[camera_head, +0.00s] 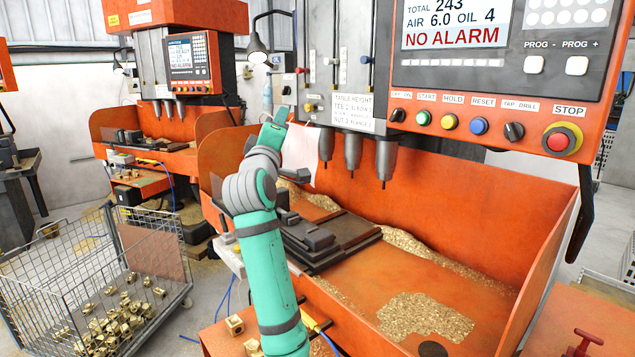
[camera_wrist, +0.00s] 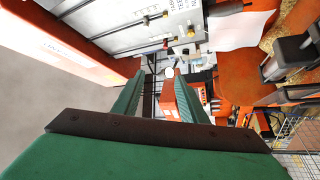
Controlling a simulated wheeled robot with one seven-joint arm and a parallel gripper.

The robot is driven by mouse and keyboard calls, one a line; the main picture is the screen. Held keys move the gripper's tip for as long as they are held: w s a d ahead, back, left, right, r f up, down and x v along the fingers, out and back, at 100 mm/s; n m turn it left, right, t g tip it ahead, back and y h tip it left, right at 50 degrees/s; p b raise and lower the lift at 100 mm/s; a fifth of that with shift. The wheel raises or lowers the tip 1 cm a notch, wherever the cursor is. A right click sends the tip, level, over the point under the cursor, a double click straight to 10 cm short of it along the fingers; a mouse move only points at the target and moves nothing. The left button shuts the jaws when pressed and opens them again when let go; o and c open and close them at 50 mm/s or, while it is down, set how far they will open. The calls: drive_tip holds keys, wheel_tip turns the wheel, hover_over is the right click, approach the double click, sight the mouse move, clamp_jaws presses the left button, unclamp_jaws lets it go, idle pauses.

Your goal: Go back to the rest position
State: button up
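My gripper (camera_head: 274,126) is at the end of my raised teal arm, in front of the near drilling machine (camera_head: 350,60) in the head view. It is beside the left end of the machine's orange trough (camera_head: 460,185) and above the dark vise (camera_head: 325,240). In the wrist view, the two teal fingers of my gripper (camera_wrist: 161,75) stand apart with nothing between them. The gripper is open and empty. In the head view my wrist partly hides the fingers.
Three spindles (camera_head: 353,150) hang over the trough, right of my gripper. Brass chips (camera_head: 425,315) lie in the trough. A wire cart (camera_head: 60,295) with brass parts (camera_head: 120,320) stands at lower left. A lamp (camera_head: 257,50) is above my gripper. A second machine (camera_head: 180,70) stands behind.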

drive_tip(key=s+f+m+g+y, duration=0.2)
drive_tip(key=s+f, duration=0.1)
drive_tip(key=f, duration=2.9)
drive_tip(key=s+d+f+m+g, duration=0.1)
drive_tip(key=s+f, duration=0.7)
drive_tip(key=f, duration=0.3)
drive_tip(key=s+d+f+m, duration=0.1)
drive_tip(key=s+f+m, duration=0.1)
drive_tip(key=s+f, duration=0.75)
drive_tip(key=s+d+f+m+g, duration=0.1)
drive_tip(key=s+d+f+m, duration=0.1)
drive_tip(key=s+f, duration=0.65)
drive_tip(key=s+d+f+m, duration=0.15)
drive_tip(key=s+f, duration=0.25)
drive_tip(key=s, duration=0.9)
drive_tip(key=s+d+r+m+g, duration=0.1)
drive_tip(key=s+d+r+m, duration=0.1)
drive_tip(key=s, duration=0.9)
drive_tip(key=s+d+r+m, duration=0.1)
drive_tip(key=s+r+m, duration=0.1)
drive_tip(key=s, duration=1)
drive_tip(key=shift+s+d+g, duration=0.15)
drive_tip(key=shift+d+g, duration=0.2)
drive_tip(key=shift+g, duration=0.05)
